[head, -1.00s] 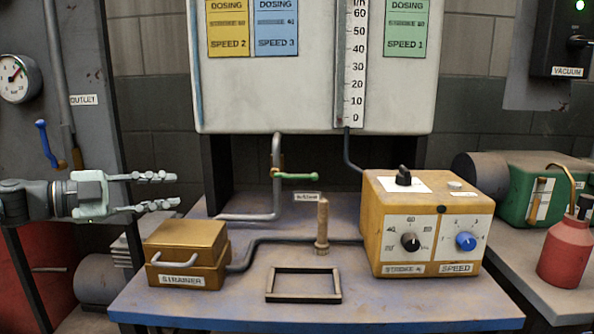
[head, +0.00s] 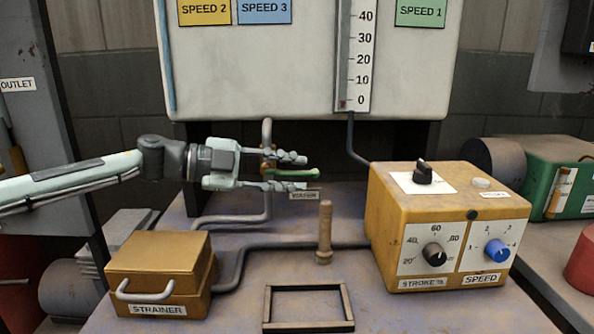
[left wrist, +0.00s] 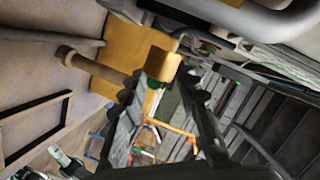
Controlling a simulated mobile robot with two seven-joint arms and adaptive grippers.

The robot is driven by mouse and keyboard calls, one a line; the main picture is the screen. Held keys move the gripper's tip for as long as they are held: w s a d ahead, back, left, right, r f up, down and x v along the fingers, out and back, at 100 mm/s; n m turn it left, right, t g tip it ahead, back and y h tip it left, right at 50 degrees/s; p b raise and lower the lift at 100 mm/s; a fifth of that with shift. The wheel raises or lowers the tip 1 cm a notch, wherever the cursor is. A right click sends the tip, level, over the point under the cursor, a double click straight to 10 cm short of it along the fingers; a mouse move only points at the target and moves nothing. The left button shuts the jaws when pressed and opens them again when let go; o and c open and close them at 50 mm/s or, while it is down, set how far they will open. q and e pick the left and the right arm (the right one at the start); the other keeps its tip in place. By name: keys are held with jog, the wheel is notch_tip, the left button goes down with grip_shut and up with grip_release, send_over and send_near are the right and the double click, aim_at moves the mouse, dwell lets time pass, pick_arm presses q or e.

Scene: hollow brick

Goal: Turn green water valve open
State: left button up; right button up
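The green valve handle (head: 292,174) sticks out to the right from the pipe below the white tank, in the head view. My left gripper (head: 305,174) has come in from the left with its fingers apart, one above and one below the handle in the picture. I cannot tell whether either finger touches the handle.
A wooden peg (head: 325,230) stands upright on the bench, right of the gripper. The yellow strainer box (head: 160,265) is below my left arm. A yellow control box (head: 445,215) stands at right, a dark empty frame (head: 308,308) at front. The tank (head: 250,75) hangs above.

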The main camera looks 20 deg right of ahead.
pick_arm(q)
jog(key=shift+x, duration=0.75)
jog(key=shift+w, duration=0.1)
grip_shut()
